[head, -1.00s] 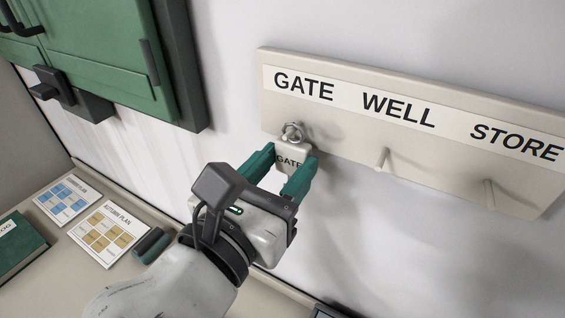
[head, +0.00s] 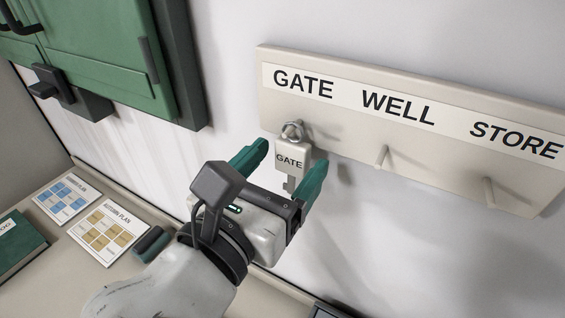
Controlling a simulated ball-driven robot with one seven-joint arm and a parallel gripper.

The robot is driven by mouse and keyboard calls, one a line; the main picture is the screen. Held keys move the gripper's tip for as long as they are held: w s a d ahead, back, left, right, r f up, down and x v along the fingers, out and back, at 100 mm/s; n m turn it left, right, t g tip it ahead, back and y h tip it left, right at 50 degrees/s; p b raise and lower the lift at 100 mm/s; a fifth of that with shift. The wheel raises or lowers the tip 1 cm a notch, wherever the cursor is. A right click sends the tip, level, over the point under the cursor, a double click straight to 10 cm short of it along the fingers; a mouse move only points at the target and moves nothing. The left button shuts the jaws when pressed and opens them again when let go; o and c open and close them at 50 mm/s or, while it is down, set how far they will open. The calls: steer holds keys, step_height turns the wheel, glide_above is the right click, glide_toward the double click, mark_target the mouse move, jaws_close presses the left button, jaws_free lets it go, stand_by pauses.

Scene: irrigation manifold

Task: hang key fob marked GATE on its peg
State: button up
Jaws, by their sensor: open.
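The key fob (head: 290,158) is a pale tag marked GATE, with a key showing below it. Its metal ring (head: 292,131) is at the peg under the GATE label, and the fob hangs down from there. The ring covers most of that peg. The peg board (head: 345,133) is a beige strip on the wall, labelled GATE, WELL and STORE. My gripper (head: 288,166) is open, its two green fingers spread on either side of the fob. I see a gap between the fob and the left finger; the right finger is close to the fob's right side in the picture.
The WELL peg (head: 381,157) and STORE peg (head: 488,192) are bare. A green cabinet (head: 85,60) is at upper left. Below lie two printed plan cards (head: 104,233), a dark green cylinder (head: 152,243) and a green book (head: 20,245) on the counter.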

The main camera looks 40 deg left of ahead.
steer(key=b+v, duration=0.1)
steer(key=v, duration=0.9)
steer(key=shift+s, duration=0.3)
steer(key=shift+d, duration=0.15)
